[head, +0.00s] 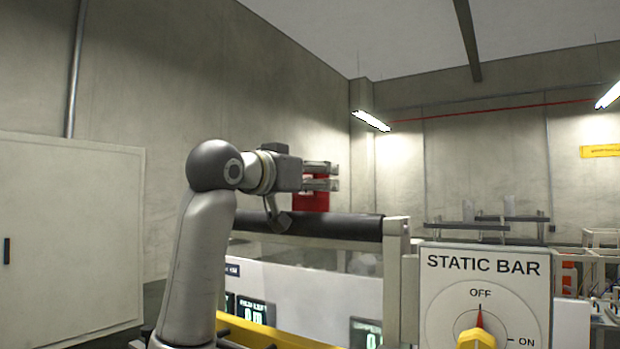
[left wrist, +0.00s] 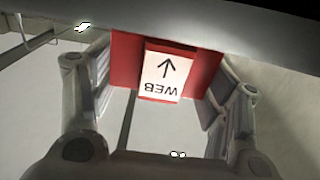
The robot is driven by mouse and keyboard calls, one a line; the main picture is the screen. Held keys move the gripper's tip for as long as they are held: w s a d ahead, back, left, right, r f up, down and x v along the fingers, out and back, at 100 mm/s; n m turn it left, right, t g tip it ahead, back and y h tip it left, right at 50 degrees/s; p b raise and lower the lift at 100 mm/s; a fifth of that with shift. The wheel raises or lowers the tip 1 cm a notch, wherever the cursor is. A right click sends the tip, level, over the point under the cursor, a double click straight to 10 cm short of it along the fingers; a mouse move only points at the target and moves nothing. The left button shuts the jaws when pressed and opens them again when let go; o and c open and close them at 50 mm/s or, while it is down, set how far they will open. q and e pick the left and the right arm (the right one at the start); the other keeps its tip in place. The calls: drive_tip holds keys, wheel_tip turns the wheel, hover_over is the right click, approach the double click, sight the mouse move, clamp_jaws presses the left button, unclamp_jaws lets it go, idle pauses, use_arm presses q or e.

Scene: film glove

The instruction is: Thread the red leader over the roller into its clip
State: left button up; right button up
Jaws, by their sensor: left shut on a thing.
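My left gripper (head: 322,177) is shut on the red leader (head: 311,202), just above the roller (head: 300,226). The leader shows as a red piece below and behind the fingers in the head view. In the left wrist view the red leader (left wrist: 125,65) spans between the two fingers of the left gripper (left wrist: 163,95). It carries a white label with an arrow and the word WEB. The roller is a dark horizontal bar ending at a pale post on the right. I cannot make out the clip. My right gripper is not in view.
A white STATIC BAR panel (head: 484,262) stands right of the roller, its red pointer at OFF, with a yellow knob (head: 476,340) in front. A pale cabinet (head: 70,230) stands at the left. Display screens (head: 252,311) sit below the roller.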

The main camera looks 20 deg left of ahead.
use_arm(q)
drive_tip(key=shift+w+f+b, duration=0.15)
drive_tip(key=shift+f+b, duration=0.6)
drive_tip(key=shift+f, duration=0.4)
drive_tip(key=o, duration=1.1)
drive_tip(key=shift+r, duration=0.1)
drive_tip(key=s, duration=0.4)
drive_tip(key=s+a, duration=0.1)
drive_tip(key=s, duration=0.7)
drive_tip(key=shift+a, duration=0.35)
